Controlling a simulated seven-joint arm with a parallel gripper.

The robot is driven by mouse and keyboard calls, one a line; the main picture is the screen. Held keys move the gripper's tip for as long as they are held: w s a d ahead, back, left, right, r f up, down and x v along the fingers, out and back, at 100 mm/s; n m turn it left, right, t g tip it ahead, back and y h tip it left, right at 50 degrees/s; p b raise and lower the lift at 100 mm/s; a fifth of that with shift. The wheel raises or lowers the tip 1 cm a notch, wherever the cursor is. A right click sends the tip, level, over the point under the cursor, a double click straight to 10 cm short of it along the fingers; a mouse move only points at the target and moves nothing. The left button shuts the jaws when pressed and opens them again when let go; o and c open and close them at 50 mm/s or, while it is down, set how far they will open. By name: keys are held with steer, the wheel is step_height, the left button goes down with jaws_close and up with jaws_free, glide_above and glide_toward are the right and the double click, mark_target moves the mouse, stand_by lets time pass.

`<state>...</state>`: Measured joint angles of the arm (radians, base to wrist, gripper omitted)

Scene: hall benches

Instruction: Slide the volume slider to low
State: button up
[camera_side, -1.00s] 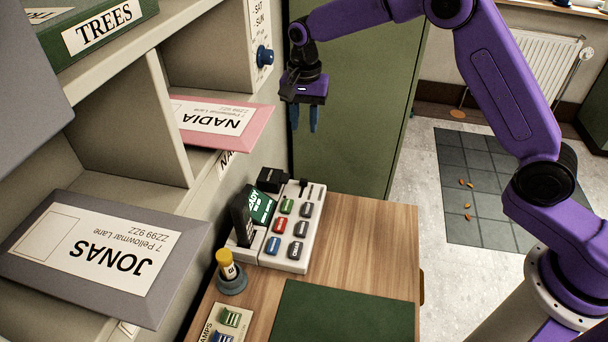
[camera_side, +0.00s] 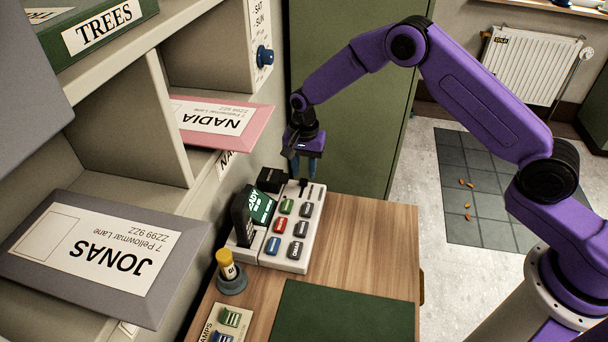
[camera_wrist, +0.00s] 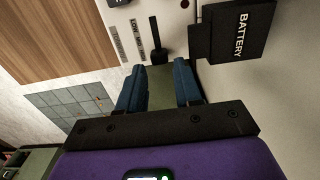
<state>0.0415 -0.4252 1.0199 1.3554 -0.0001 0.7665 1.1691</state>
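The volume slider's black knob (camera_wrist: 158,56) sits at the end of its slot (camera_wrist: 154,28) nearest my gripper in the wrist view. Printed labels run beside the slot, and the word LOW seems to stand nearer the slot's other end. In the side view the knob (camera_side: 303,184) is at the far end of the white control panel (camera_side: 274,265). My gripper (camera_side: 305,174) points down just above and behind the knob. In the wrist view its blue fingers (camera_wrist: 159,72) are apart, one on each side of the knob's line, with nothing between them. Contact with the knob is not visible.
A black BATTERY box (camera_wrist: 238,32) stands close beside the slider. A green screen (camera_side: 262,208), a dark handset (camera_side: 242,218) and several coloured buttons share the panel. The pink NADIA envelope (camera_side: 252,133) juts out at the left. Bare wooden bench (camera_side: 370,250) lies to the right.

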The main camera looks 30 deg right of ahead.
mark_target(300, 196)
steer(key=shift+f, duration=1.45)
jaws_close()
steer(key=shift+s+a, duration=1.6)
steer(key=shift+a, duration=0.1)
jaws_free()
